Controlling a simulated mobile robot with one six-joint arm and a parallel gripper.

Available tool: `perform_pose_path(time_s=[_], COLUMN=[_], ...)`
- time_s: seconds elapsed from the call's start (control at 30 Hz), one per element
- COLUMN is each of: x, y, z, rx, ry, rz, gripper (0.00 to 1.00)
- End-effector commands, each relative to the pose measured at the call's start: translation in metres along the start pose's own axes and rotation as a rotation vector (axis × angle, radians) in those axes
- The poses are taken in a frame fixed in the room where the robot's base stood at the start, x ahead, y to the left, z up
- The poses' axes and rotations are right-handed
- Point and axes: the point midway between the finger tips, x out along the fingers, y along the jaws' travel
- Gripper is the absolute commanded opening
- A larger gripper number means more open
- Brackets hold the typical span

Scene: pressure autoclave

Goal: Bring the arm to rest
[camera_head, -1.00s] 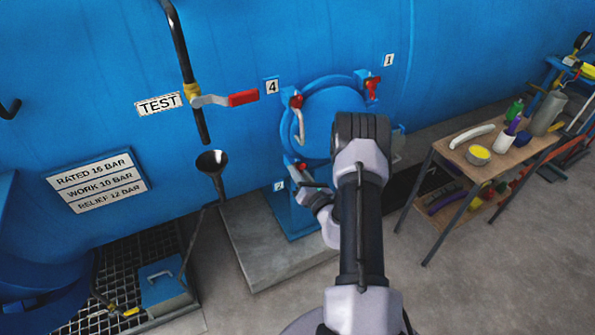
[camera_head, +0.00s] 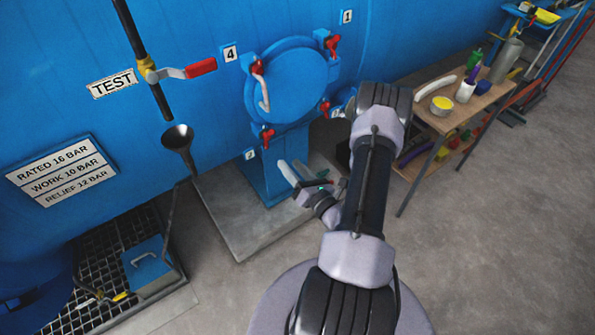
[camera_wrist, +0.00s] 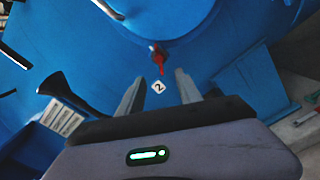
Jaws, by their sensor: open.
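The wrist view faces the blue vessel, with a red-handled clamp (camera_wrist: 158,58) and the "2" label (camera_wrist: 159,87) beyond the fingertips. The fingers appear clear of both.
A wooden table (camera_head: 440,118) with bottles and a yellow-topped tub stands to the right of my arm. A red-handled TEST valve (camera_head: 200,68) and a black funnel (camera_head: 178,138) are at left. A floor grating (camera_head: 115,255) lies lower left. The grey floor at lower right is clear.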

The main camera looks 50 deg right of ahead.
Motion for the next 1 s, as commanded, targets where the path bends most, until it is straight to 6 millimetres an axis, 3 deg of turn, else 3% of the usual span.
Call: perform_pose_path(time_s=[0.1, 0.2, 0.63, 0.7, 0.77, 0.83, 0.93, 1.0], x=[-0.021, -0.029, -0.031, -0.027, -0.016, -0.001, 0.001, -0.023], y=[-0.001, 0.000, 0.000, 0.008, 0.031, 0.084, 0.191, 0.264], z=[0.000, 0.000, 0.000, 0.003, 0.010, 0.021, 0.029, 0.024], rx=[0.001, 0.001, 0.000, -0.011, -0.042, -0.114, -0.278, -0.432], ry=[0.001, 0.001, 0.001, 0.006, 0.025, 0.071, 0.182, 0.280], rz=[-0.003, 0.000, 0.002, 0.030, 0.118, 0.309, 0.685, 0.969], gripper=[0.42, 0.42, 0.42, 0.42, 0.42, 0.42, 0.42, 0.42])
